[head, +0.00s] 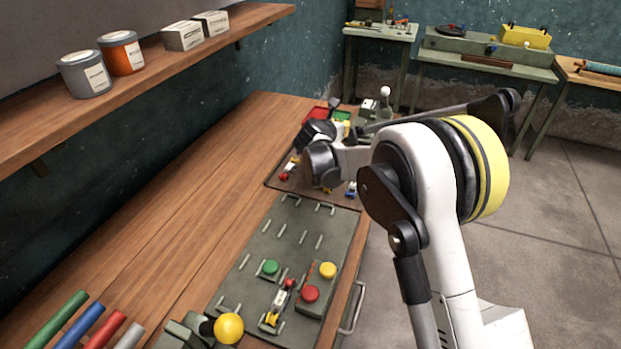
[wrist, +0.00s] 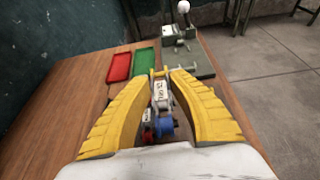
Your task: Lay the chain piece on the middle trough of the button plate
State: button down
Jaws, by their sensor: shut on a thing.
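My gripper (wrist: 161,76) is shut on a white chain piece (wrist: 160,92) with lettering on its side, seen between the yellow fingers in the wrist view. Blue and red round parts show below it; I cannot tell if both belong to this piece. In the head view my wrist hides most of the held piece. The grey-green button plate (head: 290,238) lies on the bench nearer the camera, with rows of small upright brackets and green, red and yellow buttons. Another chain piece (head: 275,304), with red and yellow ends, lies at its near end, left of the red button.
A dark tray (head: 275,184) beyond the plate holds several chain pieces. Red (wrist: 119,68) and green (wrist: 146,61) trays and a lever device (wrist: 183,38) stand further back. A yellow ball (head: 228,328) is at the near edge.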

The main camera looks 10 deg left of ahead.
jog(key=s+a+f+b, duration=0.1)
jog(key=s+a+f, duration=0.1)
jog(key=s, duration=0.1)
jog(key=s+a+f+b, duration=0.2)
jog(key=s+f, duration=0.1)
jog(key=s+a+f+b, duration=0.1)
jog(key=s+a+f, duration=0.1)
jog(key=s, duration=0.2)
jog(key=shift+s+a+f, duration=0.1)
jog(key=shift+a+f, duration=0.05)
jog(key=shift+f, duration=0.1)
notch_tip(320, 180, down, 3)
jog(key=shift+r+b, duration=0.2)
jog(key=shift+b, duration=0.75)
jog(key=shift+f, duration=0.25)
jog(key=shift+f, duration=0.1)
jog(key=shift+f+b, duration=0.15)
jog(key=shift+b, duration=0.15)
jog(key=c, duration=1.3)
grip_release()
jog(key=shift+o, duration=0.2)
